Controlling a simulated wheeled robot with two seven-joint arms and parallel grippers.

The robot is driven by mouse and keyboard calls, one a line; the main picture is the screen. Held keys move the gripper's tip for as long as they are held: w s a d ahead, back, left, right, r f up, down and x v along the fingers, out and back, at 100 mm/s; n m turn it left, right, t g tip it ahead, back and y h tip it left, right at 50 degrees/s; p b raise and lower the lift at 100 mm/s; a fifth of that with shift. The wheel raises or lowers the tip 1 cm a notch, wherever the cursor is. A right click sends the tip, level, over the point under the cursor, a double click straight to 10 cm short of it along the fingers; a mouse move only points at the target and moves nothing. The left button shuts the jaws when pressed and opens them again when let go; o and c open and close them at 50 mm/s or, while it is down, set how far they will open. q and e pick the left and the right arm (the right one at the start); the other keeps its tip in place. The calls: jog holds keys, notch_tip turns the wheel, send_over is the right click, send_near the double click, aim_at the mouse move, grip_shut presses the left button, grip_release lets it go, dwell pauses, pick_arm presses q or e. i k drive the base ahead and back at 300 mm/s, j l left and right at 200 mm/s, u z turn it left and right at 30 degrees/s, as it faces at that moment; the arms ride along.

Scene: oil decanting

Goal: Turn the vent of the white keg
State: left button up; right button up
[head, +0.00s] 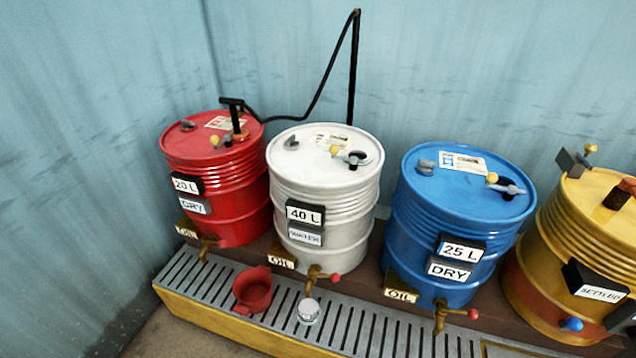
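The white keg (345,208) stands upright between the red and blue kegs, with a 40 L plate (305,214) and a second, hard-to-read plate below it on its front. Its lid carries a small grey fitting (291,143) at the left, a yellow ball (334,149) near the middle, and a dark fitting with a pale handle (355,160) at the right. I cannot tell for sure which of these is the vent. A brass tap with a red knob (335,279) sits low on the keg's front. Neither of my grippers is in view.
A red keg (215,165) with a pump and black hose stands left, a blue keg (460,210) right, and a yellow keg (600,230) far right. The wall is close behind.

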aim_at(289, 143)
jog(key=i+j+z, duration=0.15)
jog(key=j+z, duration=0.3)
jog(key=j, duration=0.15)
jog(key=j+z, duration=0.45)
jog(key=j, duration=0.15)
jog(key=j+z, duration=0.45)
jog(key=j, duration=0.2)
jog(key=k+j+z, duration=0.1)
jog(key=j+z, duration=0.35)
jog(key=j, duration=0.2)
jog(key=k+j+z, duration=0.25)
jog(key=j+z, duration=0.2)
jog(key=j, duration=0.1)
